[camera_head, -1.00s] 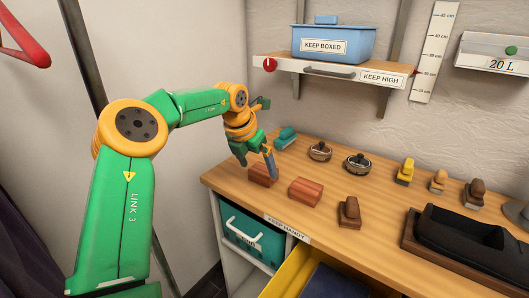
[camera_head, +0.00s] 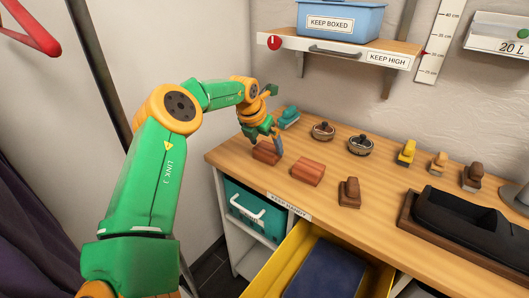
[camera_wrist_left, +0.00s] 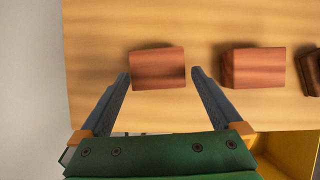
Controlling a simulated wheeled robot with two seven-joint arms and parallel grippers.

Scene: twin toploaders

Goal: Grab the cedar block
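Two reddish-brown wooden blocks lie on the wooden counter. The left block (camera_head: 267,152) is near the counter's left end, and a second, similar block (camera_head: 308,171) is to its right. My left gripper (camera_head: 263,141) is open over the left block. In the left wrist view, the left block (camera_wrist_left: 157,68) lies between the spread fingertips of the gripper (camera_wrist_left: 160,73), with a gap on each side. The second block (camera_wrist_left: 252,68) is outside the right finger. My right gripper is not in view.
A brown-handled brush (camera_head: 350,192) stands right of the blocks, and a teal one (camera_head: 289,118) behind them. Two round tins (camera_head: 323,131) sit at the back. A yellow drawer (camera_head: 272,272) is open below the front edge. A shelf (camera_head: 340,50) holds a blue box (camera_head: 340,22).

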